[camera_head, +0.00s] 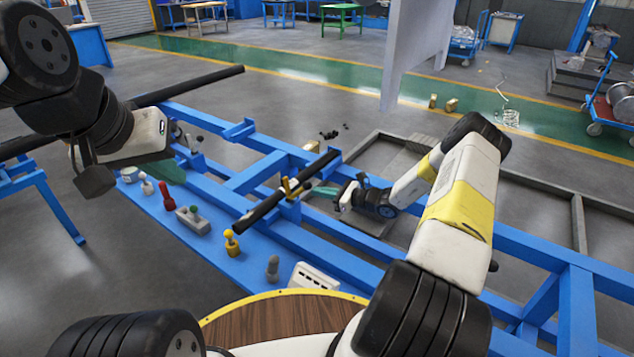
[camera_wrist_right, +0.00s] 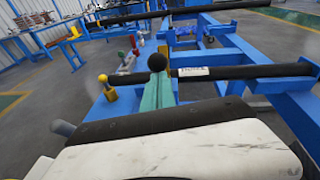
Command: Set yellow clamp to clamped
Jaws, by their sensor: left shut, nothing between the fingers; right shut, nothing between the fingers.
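The yellow clamp (camera_head: 290,187) sits at the black bar on the blue frame, left of my right gripper. In the right wrist view, a yellow part (camera_wrist_right: 163,49) shows behind a black ball knob (camera_wrist_right: 157,62); the rest is hidden. Whether the clamp is open or closed is too small to tell. My right gripper (camera_head: 318,192) has its teal fingers shut and empty, close beside the clamp; they also show in the right wrist view just below the ball knob. I cannot tell if they touch it. My left gripper (camera_head: 170,172) is shut and empty at the left, away from the clamp.
A black bar (camera_head: 263,211) lies across the blue frame (camera_head: 262,172). The front blue rail carries a yellow-knobbed piece (camera_head: 231,241), a red-knobbed piece (camera_head: 166,196), a green-knobbed block (camera_head: 193,219) and a grey knob (camera_head: 272,268). A white box (camera_head: 312,277) stands at the near end.

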